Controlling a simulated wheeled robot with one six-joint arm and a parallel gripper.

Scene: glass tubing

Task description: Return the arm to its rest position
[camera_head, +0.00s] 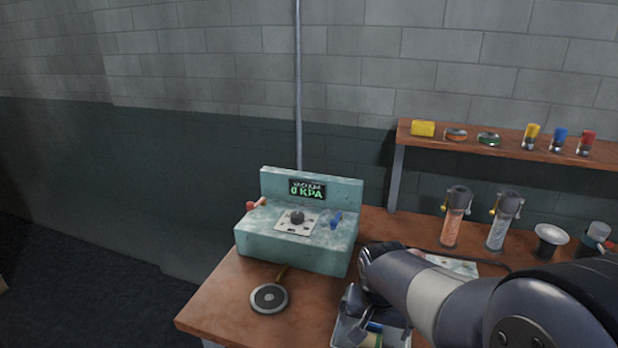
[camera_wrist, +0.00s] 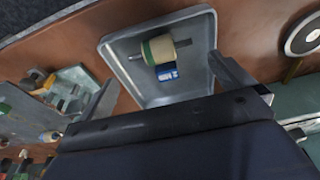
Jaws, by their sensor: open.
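My arm (camera_head: 440,298) reaches in from the right in the head view, low over the front of the wooden bench (camera_head: 220,300). In the wrist view my gripper (camera_wrist: 168,82) is open, its two fingers spread wide apart with nothing between them. Beyond the fingers lies a grey metal tray (camera_wrist: 112,48). In the tray are a cream and green roller-like piece (camera_wrist: 158,49) and a small blue and white item (camera_wrist: 167,72). In the head view my wrist covers much of the tray, and the fingers are hard to make out.
Two glass tubes (camera_head: 456,218) and a cup (camera_head: 550,240) stand at right. A wall shelf (camera_head: 510,146) holds several small items.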

